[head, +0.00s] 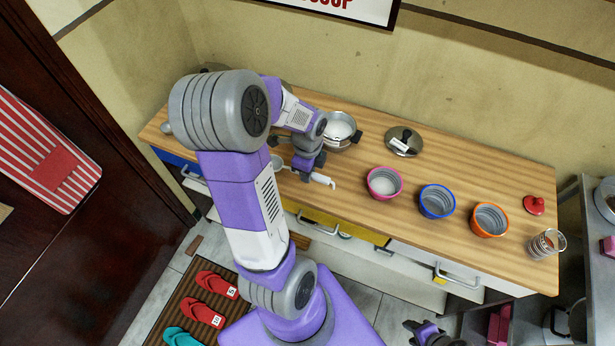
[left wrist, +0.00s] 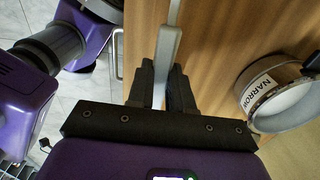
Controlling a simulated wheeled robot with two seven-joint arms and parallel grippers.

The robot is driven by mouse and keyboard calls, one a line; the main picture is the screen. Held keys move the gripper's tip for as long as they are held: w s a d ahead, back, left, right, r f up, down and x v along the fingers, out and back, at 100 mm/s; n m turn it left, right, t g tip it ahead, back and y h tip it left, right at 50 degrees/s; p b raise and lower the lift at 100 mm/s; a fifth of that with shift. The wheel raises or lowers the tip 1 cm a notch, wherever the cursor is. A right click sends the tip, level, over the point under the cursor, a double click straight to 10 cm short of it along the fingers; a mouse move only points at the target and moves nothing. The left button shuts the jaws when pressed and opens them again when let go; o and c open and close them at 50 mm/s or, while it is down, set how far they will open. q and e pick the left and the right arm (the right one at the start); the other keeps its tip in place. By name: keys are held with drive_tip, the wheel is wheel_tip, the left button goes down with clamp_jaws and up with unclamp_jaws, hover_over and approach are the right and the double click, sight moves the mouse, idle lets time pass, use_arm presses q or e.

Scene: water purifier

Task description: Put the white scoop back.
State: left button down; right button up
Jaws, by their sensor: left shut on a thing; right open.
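The white scoop is in my left gripper (head: 306,170), which is shut on its handle over the front left of the wooden counter. The white handle end (head: 324,181) sticks out to the right of the fingers in the head view. A pale rounded part (head: 277,162), probably the scoop's bowl, shows left of the gripper, partly hidden by my arm. In the left wrist view the pale handle (left wrist: 166,50) runs up between the dark fingers (left wrist: 160,85). My right gripper (head: 425,331) is open and empty, low in front of the counter, away from the scoop.
A metal pot (head: 341,128) with white contents stands behind my left gripper; its label reads NARROW in the left wrist view (left wrist: 262,92). A labelled lid (head: 404,140), pink (head: 384,183), blue (head: 437,202) and orange (head: 489,219) bowls, a red lid (head: 534,205) and a glass (head: 546,243) stand rightward.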

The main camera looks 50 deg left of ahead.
use_arm(q)
drive_tip(key=shift+f+b, duration=0.3)
drive_tip(key=shift+f, duration=0.95)
drive_tip(key=shift+f, duration=0.15)
drive_tip(key=c, duration=1)
unclamp_jaws()
drive_tip(key=shift+r, duration=0.3)
wheel_tip(320, 180, up, 12)
drive_tip(key=p, duration=0.4)
drive_tip(key=shift+f, duration=0.1)
